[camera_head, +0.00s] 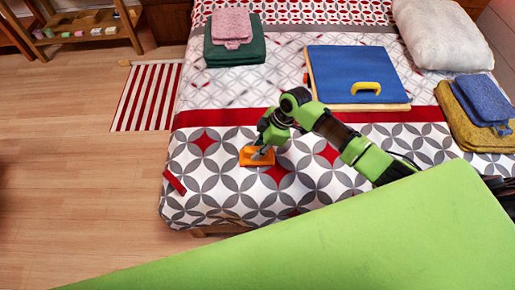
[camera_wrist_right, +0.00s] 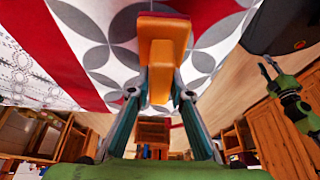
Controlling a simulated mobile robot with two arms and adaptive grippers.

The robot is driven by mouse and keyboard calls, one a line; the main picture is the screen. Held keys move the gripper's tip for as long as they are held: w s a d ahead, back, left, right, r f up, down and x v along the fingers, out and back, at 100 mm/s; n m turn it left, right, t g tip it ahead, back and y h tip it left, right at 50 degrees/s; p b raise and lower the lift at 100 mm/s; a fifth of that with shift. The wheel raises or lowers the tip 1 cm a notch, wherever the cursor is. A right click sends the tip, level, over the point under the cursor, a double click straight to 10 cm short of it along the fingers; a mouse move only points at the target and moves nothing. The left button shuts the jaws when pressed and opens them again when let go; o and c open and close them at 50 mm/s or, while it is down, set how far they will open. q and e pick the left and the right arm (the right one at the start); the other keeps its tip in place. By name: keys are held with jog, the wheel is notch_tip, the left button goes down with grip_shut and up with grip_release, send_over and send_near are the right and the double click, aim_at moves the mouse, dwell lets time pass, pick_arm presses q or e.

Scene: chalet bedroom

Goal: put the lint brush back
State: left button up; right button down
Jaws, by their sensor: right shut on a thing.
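An orange block-shaped piece with a narrower stem, which I take to be the lint brush (camera_head: 250,158), is at my right gripper (camera_head: 263,150) over the patterned front part of the bed. In the right wrist view the brush (camera_wrist_right: 163,28) shows a wide head and a stem. The fingers of the right gripper (camera_wrist_right: 160,95) are shut on the stem. I cannot tell whether the brush touches the cover. My left gripper (camera_wrist_right: 268,68) shows small at the right of the wrist view, and its fingers are too small to judge. It is outside the head view.
Floor (camera_head: 80,200) is clear; a shelf (camera_head: 85,25) stands behind.

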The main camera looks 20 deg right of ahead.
jog(key=c, duration=1.8)
grip_release()
jog(key=shift+f, duration=0.15)
jog(key=shift+c, duration=0.2)
jog(key=v, duration=1.2)
